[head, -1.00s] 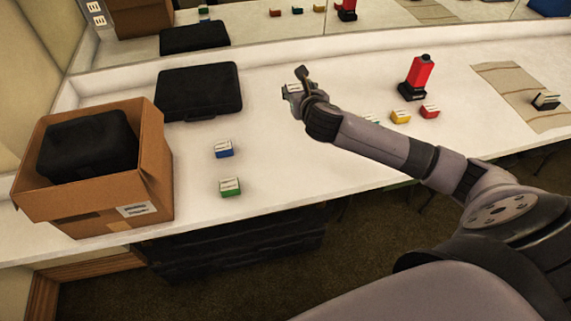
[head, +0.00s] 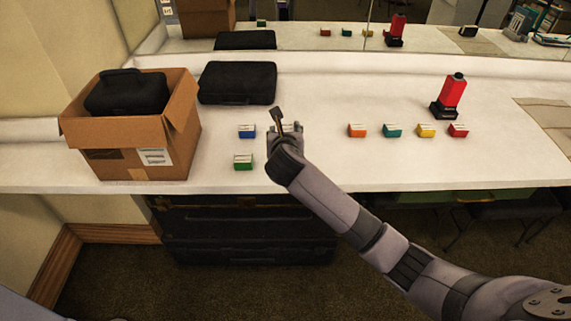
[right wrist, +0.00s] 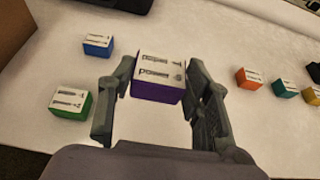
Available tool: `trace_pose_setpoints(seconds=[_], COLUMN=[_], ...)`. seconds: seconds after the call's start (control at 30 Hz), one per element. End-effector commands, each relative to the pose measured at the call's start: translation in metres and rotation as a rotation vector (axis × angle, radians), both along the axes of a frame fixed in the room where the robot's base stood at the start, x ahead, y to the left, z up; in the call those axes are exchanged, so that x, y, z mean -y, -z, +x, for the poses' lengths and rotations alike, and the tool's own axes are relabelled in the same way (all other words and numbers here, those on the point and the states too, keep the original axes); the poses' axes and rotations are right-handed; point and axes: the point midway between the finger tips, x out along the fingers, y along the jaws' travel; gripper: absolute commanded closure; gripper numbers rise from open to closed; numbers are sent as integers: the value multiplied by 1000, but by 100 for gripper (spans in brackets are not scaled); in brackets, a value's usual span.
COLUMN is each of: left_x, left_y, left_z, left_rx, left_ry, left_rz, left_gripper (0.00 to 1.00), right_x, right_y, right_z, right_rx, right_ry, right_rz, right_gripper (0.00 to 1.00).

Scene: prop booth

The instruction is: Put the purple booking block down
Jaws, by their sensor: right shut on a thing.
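The purple booking block (right wrist: 158,90) has a white label on top and sits between the fingers of my right gripper (right wrist: 160,104) in the right wrist view. My right gripper (head: 284,130) is shut on it. In the head view the gripper is over the white counter (head: 330,165), just right of the blue and green blocks, and hides most of the block. I cannot tell whether the block touches the counter. My left gripper is not in view.
A blue block (head: 247,131) and green block (head: 243,162) stand to the left. Orange (head: 357,130), teal (head: 392,130), yellow (head: 426,130) and red (head: 458,130) blocks stand right, before a red device (head: 452,93). A cardboard box (head: 130,135) and black case (head: 238,83) are left.

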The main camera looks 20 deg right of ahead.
Motion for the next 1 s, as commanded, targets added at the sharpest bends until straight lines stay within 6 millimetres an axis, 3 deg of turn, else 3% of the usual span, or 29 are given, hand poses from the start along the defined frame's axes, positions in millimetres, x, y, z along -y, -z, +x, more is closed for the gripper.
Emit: trace_pose_setpoints(seconds=[0.1,0.23,0.47,0.7,1.0], left_x=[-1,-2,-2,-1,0], left_y=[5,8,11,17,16], left_z=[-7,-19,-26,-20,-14], left_rx=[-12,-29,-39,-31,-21], left_ry=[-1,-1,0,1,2], left_rz=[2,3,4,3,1], left_gripper=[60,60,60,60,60], right_x=[0,0,0,0,0], right_y=[34,58,75,109,112], right_z=[-1,0,0,0,0], right_rx=[-4,-2,1,-1,1], right_ry=[1,0,1,0,-1], right_rz=[0,1,2,1,1], right_gripper=[83,83,83,83,83])
